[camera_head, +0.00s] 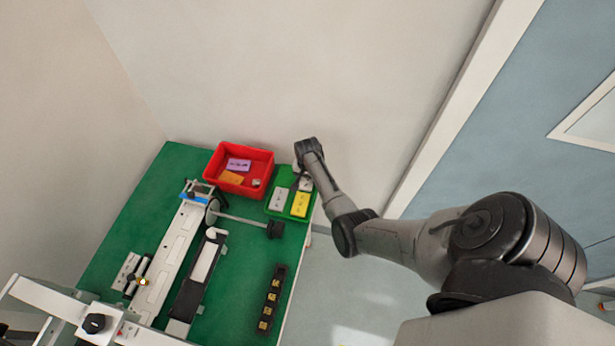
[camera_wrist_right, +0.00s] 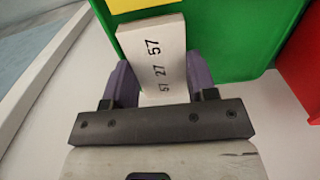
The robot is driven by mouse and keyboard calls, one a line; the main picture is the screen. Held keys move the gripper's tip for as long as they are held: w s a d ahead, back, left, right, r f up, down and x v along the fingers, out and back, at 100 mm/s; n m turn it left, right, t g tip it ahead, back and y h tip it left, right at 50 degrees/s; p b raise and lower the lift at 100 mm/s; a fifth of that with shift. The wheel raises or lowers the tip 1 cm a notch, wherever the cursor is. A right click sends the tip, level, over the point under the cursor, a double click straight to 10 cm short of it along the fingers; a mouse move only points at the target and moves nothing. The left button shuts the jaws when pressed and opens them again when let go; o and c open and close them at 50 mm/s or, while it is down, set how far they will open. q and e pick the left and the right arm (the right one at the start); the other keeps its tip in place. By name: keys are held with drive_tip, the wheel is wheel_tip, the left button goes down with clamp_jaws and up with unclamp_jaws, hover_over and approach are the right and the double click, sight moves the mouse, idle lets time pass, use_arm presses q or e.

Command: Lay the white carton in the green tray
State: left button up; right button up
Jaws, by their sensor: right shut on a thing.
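A white carton (camera_wrist_right: 155,58) printed "57 27 57" is between the purple fingers of my right gripper (camera_wrist_right: 162,88), which is shut on it. The green tray (camera_wrist_right: 235,35) lies behind the carton in the wrist view. In the head view, my right gripper (camera_head: 304,178) is at the back right part of the green tray (camera_head: 287,178), and the wrist mostly hides the held carton. I cannot tell whether the carton touches the tray floor. Another white carton (camera_head: 278,199) and a yellow carton (camera_head: 300,204) lie in the tray. My left gripper is not in view.
A red bin (camera_head: 247,186) with a purple and an orange packet stands left of the tray. A conveyor-like machine (camera_head: 173,250) fills the left of the green table. A dark strip with yellow squares (camera_head: 270,300) lies near the right edge. The wall is close behind the tray.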

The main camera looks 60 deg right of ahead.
drive_tip(key=shift+f, duration=0.3)
drive_tip(key=o, duration=0.8)
drive_tip(key=shift+c, duration=0.2)
wheel_tip(320, 180, up, 14)
drive_tip(key=p, duration=0.2)
idle(0.4)
